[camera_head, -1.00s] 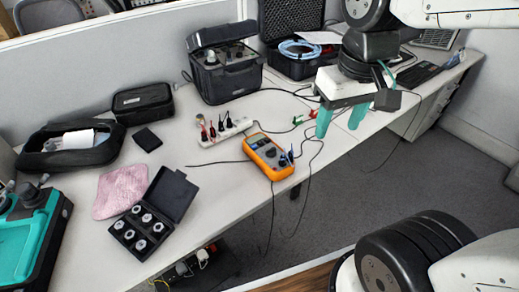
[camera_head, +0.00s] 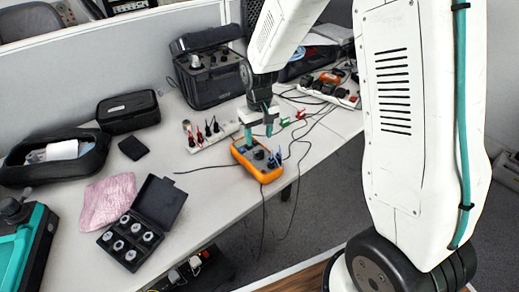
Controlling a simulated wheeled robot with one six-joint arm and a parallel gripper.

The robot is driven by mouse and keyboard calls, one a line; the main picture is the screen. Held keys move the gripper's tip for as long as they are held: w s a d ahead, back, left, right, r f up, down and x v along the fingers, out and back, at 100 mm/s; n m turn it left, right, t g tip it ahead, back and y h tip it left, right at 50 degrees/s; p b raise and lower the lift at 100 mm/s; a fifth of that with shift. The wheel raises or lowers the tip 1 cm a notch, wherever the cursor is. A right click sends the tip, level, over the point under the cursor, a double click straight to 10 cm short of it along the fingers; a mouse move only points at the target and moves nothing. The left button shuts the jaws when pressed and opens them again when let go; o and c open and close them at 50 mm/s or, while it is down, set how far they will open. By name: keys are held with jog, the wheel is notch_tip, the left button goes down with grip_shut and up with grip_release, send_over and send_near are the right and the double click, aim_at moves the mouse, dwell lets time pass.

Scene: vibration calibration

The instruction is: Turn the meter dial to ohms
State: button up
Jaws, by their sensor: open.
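The orange meter (camera_head: 256,161) lies face up near the front edge of the white table. Its dark dial (camera_head: 259,155) shows in the middle of its face, and dark leads are plugged in at its right end. My gripper (camera_head: 259,134) points down over the meter's far side, with its teal fingers apart and nothing seen between them. The left finger overlaps the meter's upper left part in the picture. I cannot tell whether it touches. The dial's marked setting is too small to read, and part of the meter's face is hidden by the fingers.
A black equipment case (camera_head: 208,80) stands behind. An open box of round parts (camera_head: 130,236), a pink cloth (camera_head: 107,201) and black pouches are at left. Loose cables cross the right side.

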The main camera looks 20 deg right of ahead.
aim_at(259, 152)
notch_tip(259, 152, down, 7)
jog(key=shift+r, duration=0.1)
dwell(0.3)
jog(key=c, duration=1)
